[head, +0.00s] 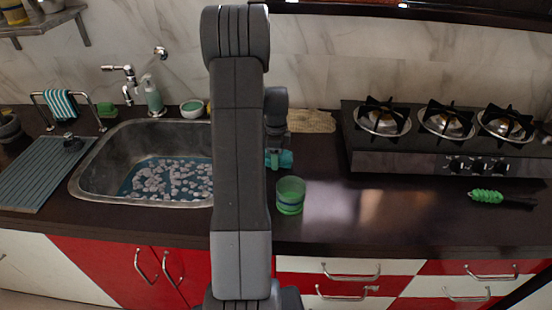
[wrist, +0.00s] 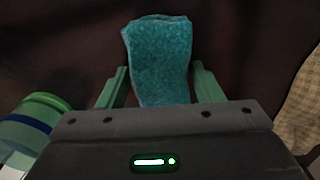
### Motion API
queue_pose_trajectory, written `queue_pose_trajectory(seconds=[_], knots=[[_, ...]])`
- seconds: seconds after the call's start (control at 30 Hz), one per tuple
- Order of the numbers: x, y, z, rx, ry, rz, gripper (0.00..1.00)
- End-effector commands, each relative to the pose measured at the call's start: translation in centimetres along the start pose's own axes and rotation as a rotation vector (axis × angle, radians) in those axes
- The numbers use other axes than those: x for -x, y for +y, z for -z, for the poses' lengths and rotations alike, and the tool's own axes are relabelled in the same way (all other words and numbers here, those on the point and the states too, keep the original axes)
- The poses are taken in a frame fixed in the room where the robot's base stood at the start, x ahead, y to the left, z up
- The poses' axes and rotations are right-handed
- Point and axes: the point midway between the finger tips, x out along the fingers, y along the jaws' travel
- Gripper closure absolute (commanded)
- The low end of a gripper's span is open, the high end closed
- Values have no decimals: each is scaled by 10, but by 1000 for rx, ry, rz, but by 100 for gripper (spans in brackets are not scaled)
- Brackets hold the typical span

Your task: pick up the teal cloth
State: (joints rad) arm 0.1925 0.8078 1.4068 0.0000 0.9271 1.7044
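The teal cloth (wrist: 158,55) lies folded on the dark countertop in the wrist view. In the head view only its right end (head: 286,159) shows, beside my arm, which hides the rest. My gripper (wrist: 161,84) is open, with one pale green finger on each side of the cloth's near part. Most of the cloth reaches beyond the fingertips. I cannot tell how far the fingers are above the counter.
A green cup (head: 290,195) with a dark band stands close to the cloth. A beige woven mat (head: 311,122) lies behind it. The sink (head: 110,150) is left of my arm. A gas stove (head: 440,140) and a green brush (head: 486,196) are at right. A striped cloth (head: 61,105) hangs far left.

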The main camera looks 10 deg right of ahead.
Motion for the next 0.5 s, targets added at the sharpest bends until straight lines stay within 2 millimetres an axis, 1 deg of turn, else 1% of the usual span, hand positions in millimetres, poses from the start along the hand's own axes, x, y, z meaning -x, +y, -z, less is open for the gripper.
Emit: queue_pose_trajectory(seconds=[0.03, 0.13, 0.17, 0.37, 0.5], knots=[[0, 0, 0, 0, 0, 0, 50], [0, 0, 0, 0, 0, 0, 70], [0, 0, 0, 0, 0, 0, 72], [0, 0, 0, 0, 0, 0, 73], [9, -1, 0, 0, 0, 4, 73]])
